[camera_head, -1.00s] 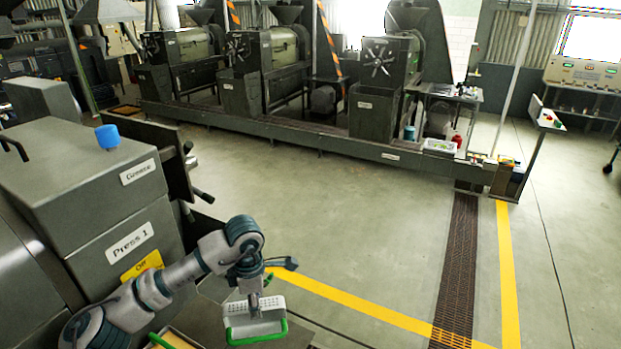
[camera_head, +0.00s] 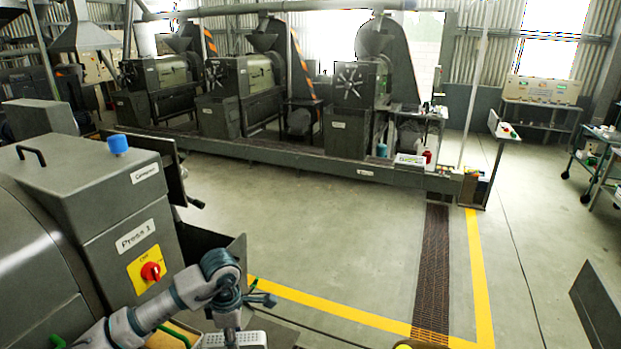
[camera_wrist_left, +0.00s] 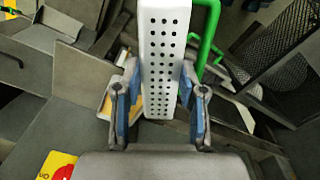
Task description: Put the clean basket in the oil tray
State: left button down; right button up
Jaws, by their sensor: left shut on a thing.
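The basket (camera_head: 240,340) is white with rows of holes; a green handle (camera_wrist_left: 208,35) shows beside it in the left wrist view. In that view its perforated wall (camera_wrist_left: 160,65) stands between the blue-padded fingers of my left gripper (camera_wrist_left: 158,108), which is shut on it. In the head view my left gripper (camera_head: 228,318) is at the bottom edge, in front of Press 1, and the basket is cut off by the frame. A tan surface with a green bar (camera_head: 180,334) shows just left of it; I cannot tell whether this is the oil tray.
Press 1 (camera_head: 135,237) stands close on the left, with a red knob (camera_head: 151,271) on a yellow plate. A dark panel (camera_head: 598,308) is at the lower right. Several presses line the back. The floor (camera_head: 330,230) between is clear, with yellow lines and a drain grating (camera_head: 433,270).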

pick_arm(q)
jog(key=f+m, duration=0.3)
jog(key=shift+w+a, duration=0.3)
jog(key=s+a+f+m, duration=0.1)
jog(key=s+f+m, duration=0.3)
jog(key=f+m, duration=0.7)
jog(key=shift+a+f+m, duration=0.3)
jog(key=shift+m, duration=2.3)
